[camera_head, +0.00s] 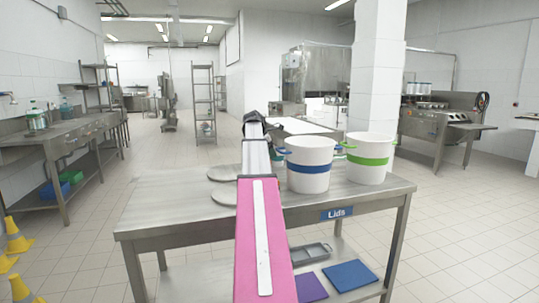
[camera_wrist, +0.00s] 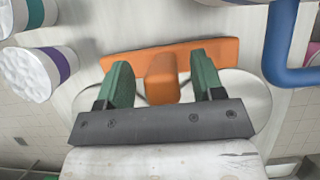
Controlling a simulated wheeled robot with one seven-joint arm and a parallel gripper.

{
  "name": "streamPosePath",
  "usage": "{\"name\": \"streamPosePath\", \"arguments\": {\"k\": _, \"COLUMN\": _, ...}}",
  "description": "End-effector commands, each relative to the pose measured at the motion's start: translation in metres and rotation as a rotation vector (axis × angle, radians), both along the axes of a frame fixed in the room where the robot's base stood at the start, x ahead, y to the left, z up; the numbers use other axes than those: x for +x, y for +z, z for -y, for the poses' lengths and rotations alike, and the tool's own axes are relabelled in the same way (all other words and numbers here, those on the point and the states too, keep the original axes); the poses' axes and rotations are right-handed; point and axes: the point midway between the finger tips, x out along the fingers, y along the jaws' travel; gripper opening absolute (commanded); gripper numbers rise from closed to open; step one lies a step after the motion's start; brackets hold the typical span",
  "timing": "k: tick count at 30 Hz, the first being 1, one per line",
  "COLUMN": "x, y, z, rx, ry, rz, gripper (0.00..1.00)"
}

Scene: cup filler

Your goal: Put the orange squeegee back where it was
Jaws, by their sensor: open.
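The orange squeegee (camera_wrist: 205,52) shows in the wrist view, with its wide bar across the picture and its short handle (camera_wrist: 162,78) pointing toward my gripper. My gripper (camera_wrist: 160,74) is open, with one green finger on each side of the handle and a visible gap on both sides. Whether the squeegee rests on the surface behind it cannot be told. In the head view my pink arm reaches forward over the table, and the squeegee is not visible there.
A steel table (camera_head: 180,215) labelled "Lids" carries round grey lids (camera_head: 222,195), a blue-banded white bucket (camera_head: 309,175) and a green-banded one (camera_head: 370,165). Its lower shelf holds a tray (camera_head: 310,254) and a blue board (camera_head: 350,274). A blue bar (camera_wrist: 283,45) is close right in the wrist view.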

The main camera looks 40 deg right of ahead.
Motion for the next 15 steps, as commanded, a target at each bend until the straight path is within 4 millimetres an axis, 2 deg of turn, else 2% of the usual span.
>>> {"name": "streamPosePath", "arguments": {"k": 5, "x": 0.004, "y": 0.023, "z": -0.011, "rx": -0.001, "ry": 0.001, "rz": 0.002, "gripper": 0.61}}
{"name": "streamPosePath", "arguments": {"k": 15, "x": 0.013, "y": 0.082, "z": -0.038, "rx": -0.001, "ry": 0.001, "rz": 0.001, "gripper": 0.61}}
